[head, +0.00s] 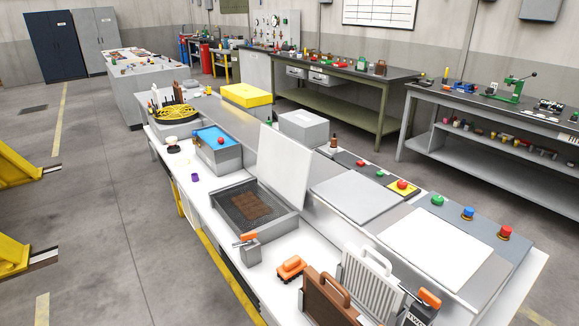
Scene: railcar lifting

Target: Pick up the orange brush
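The orange brush (290,269) appears to be the small orange block with a raised grip, lying on the white bench top (262,289) near its front edge. It stands apart from the things around it. Its underside is hidden. Neither of my grippers shows in the head view.
A grey block with an orange handle (245,239) stands behind the brush, beside an open grey tray (243,206). A brown handled panel (326,300) and a white ribbed panel (369,284) stand to its right. Bare bench lies around the brush. Yellow equipment (12,257) stands far left.

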